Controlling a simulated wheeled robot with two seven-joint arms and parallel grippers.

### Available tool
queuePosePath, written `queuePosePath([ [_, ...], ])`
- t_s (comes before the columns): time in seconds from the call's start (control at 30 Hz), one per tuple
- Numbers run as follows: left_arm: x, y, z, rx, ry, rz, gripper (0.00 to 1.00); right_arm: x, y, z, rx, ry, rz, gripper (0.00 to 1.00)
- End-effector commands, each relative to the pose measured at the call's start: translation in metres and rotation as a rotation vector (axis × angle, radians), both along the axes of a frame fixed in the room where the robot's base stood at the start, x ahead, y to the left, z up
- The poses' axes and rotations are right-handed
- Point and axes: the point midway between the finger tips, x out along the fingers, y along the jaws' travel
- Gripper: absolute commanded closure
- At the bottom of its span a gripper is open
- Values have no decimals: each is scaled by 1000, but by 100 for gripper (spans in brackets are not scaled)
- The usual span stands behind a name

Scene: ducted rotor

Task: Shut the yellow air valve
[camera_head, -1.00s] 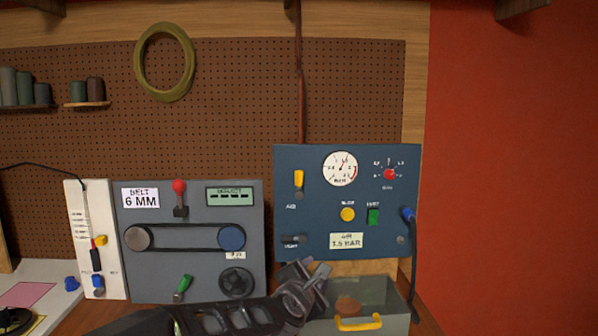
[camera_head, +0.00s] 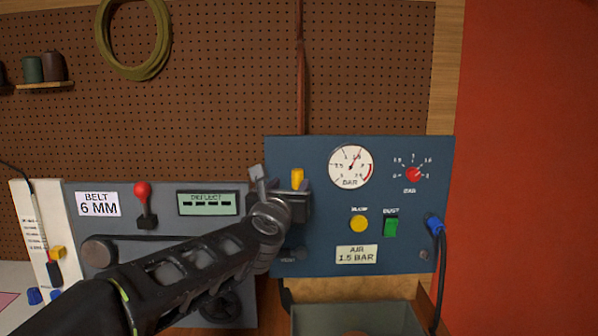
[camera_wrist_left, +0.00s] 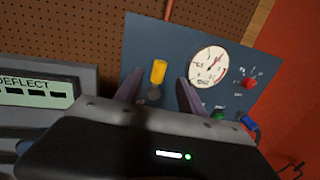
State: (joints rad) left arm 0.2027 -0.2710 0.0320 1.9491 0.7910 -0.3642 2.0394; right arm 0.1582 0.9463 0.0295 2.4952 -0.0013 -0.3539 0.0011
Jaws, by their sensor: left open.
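The yellow air valve (camera_head: 297,179) is a small upright lever at the upper left of the blue air panel (camera_head: 318,152). In the left wrist view the valve's yellow handle (camera_wrist_left: 158,71) stands upright between the two fingers, above a dark round pivot. My left gripper (camera_head: 281,180) is in front of the valve with its fingers apart, one on either side of the handle. I cannot tell whether either finger touches it. The gripper hides the lower part of the valve in the head view. My right gripper is not in view.
The panel also carries a pressure gauge (camera_head: 350,166), a red knob (camera_head: 413,174), a yellow button (camera_head: 358,223) and a green switch (camera_head: 391,226). A grey belt panel with a red-knobbed lever (camera_head: 142,190) stands to the left. A grey bin (camera_head: 357,319) is below.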

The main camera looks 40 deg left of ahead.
Motion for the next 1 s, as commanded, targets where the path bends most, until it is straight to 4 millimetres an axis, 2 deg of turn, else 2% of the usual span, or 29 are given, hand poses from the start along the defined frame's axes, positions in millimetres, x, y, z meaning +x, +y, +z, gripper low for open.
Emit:
queuePosePath([
  [0.37, 4, 2, 0, 1, 2, 0, 53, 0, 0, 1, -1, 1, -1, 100],
  [0.47, 13, 6, 0, 1, 3, 0, 53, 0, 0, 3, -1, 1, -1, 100],
  [0.8, 58, 28, 1, 2, 3, 1, 53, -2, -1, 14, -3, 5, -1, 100],
  [1.0, 70, 34, -1, 1, 3, 0, 53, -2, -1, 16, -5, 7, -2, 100],
])
